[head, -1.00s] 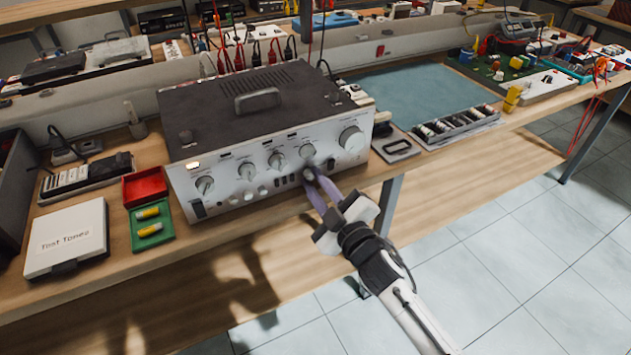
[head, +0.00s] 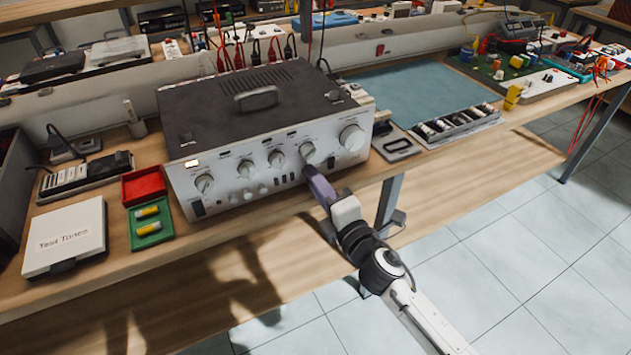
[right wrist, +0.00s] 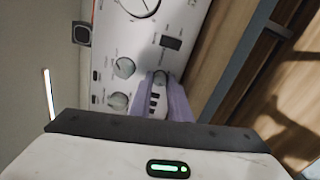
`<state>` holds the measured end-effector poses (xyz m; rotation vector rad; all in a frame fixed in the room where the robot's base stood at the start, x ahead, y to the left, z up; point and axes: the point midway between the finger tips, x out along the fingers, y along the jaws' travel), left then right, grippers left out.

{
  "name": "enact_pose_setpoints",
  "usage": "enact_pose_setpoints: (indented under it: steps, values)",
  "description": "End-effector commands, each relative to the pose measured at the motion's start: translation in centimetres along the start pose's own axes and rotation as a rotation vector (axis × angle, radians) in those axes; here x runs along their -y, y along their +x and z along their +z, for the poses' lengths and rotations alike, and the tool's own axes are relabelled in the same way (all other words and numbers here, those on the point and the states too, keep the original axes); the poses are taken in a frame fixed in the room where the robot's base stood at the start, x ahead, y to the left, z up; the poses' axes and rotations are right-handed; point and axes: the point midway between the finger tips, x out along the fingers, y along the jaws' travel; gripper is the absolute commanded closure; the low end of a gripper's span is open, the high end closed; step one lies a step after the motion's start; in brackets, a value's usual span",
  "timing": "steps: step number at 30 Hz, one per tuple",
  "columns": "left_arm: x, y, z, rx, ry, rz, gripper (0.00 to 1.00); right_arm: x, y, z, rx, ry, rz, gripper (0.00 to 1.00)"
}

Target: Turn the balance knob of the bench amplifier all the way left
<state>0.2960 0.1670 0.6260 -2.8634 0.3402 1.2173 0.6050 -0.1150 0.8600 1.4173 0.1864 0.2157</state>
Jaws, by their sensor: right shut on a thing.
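The bench amplifier (head: 232,168) is a silver-fronted unit with a dark top, standing at the bench's front edge. Its front has a row of round knobs, a large knob (head: 352,138) at the right and smaller controls below. My right gripper (head: 310,174) is at the lower right of this front, its purple fingers shut on a small knob. In the right wrist view, the small knob (right wrist: 161,77) shows between the fingertips, partly hidden by them. Its label and pointer cannot be read. My left gripper is not in view.
A green tray (head: 165,232) with yellow cylinders, a red tray (head: 152,189) and a white "Test Tones" case (head: 66,236) lie left of the amplifier. A grey holder (head: 396,148) lies at its right. The space before the bench is open floor.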

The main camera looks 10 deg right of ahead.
Motion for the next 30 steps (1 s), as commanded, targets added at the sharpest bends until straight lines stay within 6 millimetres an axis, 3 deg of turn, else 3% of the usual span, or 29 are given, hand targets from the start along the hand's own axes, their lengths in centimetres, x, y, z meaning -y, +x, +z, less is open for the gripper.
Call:
enact_pose_setpoints:
  steps: [15,30]
  values:
    - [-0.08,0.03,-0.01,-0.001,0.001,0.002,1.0,0.05,-0.02,-0.01,0.0,-0.327,-0.001,1.0]
    - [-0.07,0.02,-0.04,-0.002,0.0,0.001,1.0,0.06,-0.03,-0.07,-0.001,-0.38,-0.001,1.0]
